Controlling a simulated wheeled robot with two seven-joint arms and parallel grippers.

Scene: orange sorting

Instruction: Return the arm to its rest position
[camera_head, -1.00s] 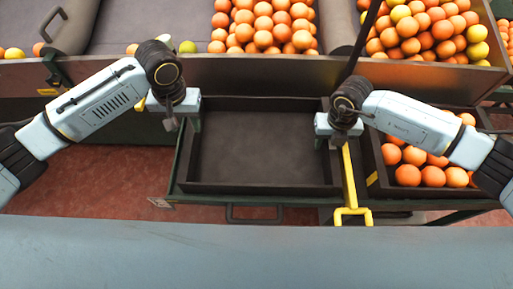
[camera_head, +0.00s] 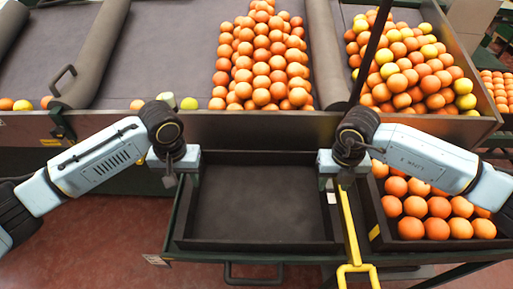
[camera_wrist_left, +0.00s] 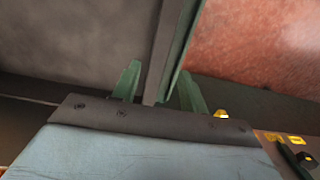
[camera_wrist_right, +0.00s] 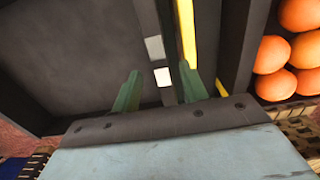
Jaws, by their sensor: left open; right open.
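My left gripper (camera_head: 192,178) is at the left rim of an empty dark tray (camera_head: 255,245). In the left wrist view its two green fingers (camera_wrist_left: 158,88) are apart, with the tray's side wall (camera_wrist_left: 163,50) showing between them and nothing held. My right gripper (camera_head: 325,180) is at the tray's right rim. In the right wrist view its fingers (camera_wrist_right: 160,88) are apart and empty, and the tray edge with two pale patches (camera_wrist_right: 162,77) shows between them. I cannot tell whether either gripper touches the rim. Both arms are bent, one on each side.
A crate of oranges (camera_head: 375,225) stands right of the tray, with a yellow bar (camera_head: 350,225) between them. Behind, a sloped bed (camera_head: 170,50) holds a pile of oranges (camera_head: 262,60); a bin of mixed orange and yellow fruit (camera_head: 410,65) is at right. Red floor shows at lower left.

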